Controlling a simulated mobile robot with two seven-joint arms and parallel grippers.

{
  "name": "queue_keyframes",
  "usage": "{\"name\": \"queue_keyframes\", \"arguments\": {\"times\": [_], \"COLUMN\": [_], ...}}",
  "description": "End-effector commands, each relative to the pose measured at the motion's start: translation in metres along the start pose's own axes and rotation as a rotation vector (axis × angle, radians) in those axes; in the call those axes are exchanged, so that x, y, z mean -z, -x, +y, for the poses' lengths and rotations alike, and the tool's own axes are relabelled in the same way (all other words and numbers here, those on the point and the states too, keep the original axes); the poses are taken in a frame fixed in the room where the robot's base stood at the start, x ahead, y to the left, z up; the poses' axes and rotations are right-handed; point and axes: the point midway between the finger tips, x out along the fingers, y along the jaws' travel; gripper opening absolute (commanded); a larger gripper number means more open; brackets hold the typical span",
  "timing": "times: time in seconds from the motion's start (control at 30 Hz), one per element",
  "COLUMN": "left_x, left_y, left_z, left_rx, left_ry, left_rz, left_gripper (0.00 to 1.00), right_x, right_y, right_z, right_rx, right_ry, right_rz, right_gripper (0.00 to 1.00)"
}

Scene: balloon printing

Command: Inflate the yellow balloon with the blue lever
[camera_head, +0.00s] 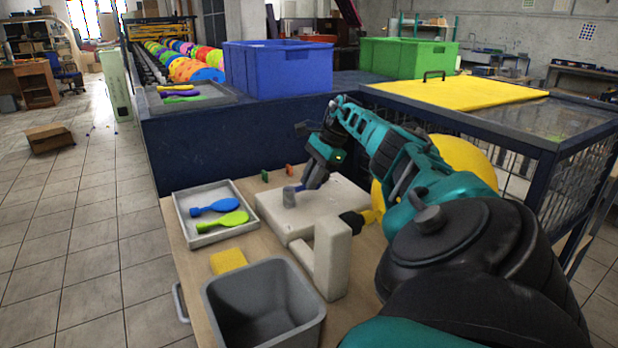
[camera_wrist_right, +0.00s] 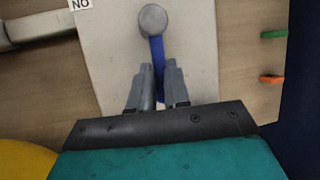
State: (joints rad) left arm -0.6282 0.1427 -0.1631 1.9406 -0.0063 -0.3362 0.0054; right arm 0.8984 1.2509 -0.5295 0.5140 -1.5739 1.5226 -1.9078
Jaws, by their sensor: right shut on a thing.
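The blue lever (camera_wrist_right: 158,55) with a round grey knob (camera_wrist_right: 152,20) stands on a pale pump block (camera_head: 325,203). In the head view the knob (camera_head: 289,198) shows near the block's left side. My right gripper (camera_wrist_right: 158,88) is shut on the blue shaft below the knob; in the head view the gripper (camera_head: 303,187) reaches down over the block. The yellow balloon (camera_head: 468,158) is large and round, to the right of the block, partly hidden behind my right arm. Its yellow edge also shows in the wrist view (camera_wrist_right: 22,162). My left gripper is out of view.
A tray (camera_head: 247,232) holds a blue and a green uninflated balloon. A yellow sponge (camera_head: 228,261) and a grey bin (camera_head: 262,308) are near the front. A pale upright bracket (camera_head: 331,258) stands beside the bin. Small green (camera_head: 265,176) and orange (camera_head: 289,170) pieces lie behind the block.

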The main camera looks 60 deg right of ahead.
Motion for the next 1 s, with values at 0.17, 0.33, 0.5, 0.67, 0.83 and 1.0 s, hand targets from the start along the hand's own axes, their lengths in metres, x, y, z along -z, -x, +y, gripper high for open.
{"name": "queue_keyframes", "arguments": {"times": [0.17, 0.33, 0.5, 0.67, 0.83, 1.0], "left_x": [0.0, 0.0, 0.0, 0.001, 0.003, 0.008], "left_y": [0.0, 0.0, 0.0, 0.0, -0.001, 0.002], "left_z": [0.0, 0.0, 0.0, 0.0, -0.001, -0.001], "left_rx": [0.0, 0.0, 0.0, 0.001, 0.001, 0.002], "left_ry": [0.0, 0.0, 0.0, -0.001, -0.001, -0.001], "left_rz": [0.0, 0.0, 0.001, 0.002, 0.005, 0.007], "left_gripper": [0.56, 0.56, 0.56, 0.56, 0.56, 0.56], "right_x": [0.005, 0.005, 0.003, 0.002, 0.001, 0.0], "right_y": [-0.001, 0.0, 0.0, 0.001, 0.014, 0.05], "right_z": [0.002, 0.002, 0.001, 0.0, -0.001, -0.001], "right_rx": [-0.006, -0.004, -0.001, 0.0, 0.004, 0.007], "right_ry": [-0.004, -0.005, -0.003, -0.002, -0.001, -0.002], "right_rz": [0.015, 0.014, 0.009, 0.006, 0.006, 0.005], "right_gripper": [0.0, 0.32, 0.42, 0.42, 0.42, 0.42]}}
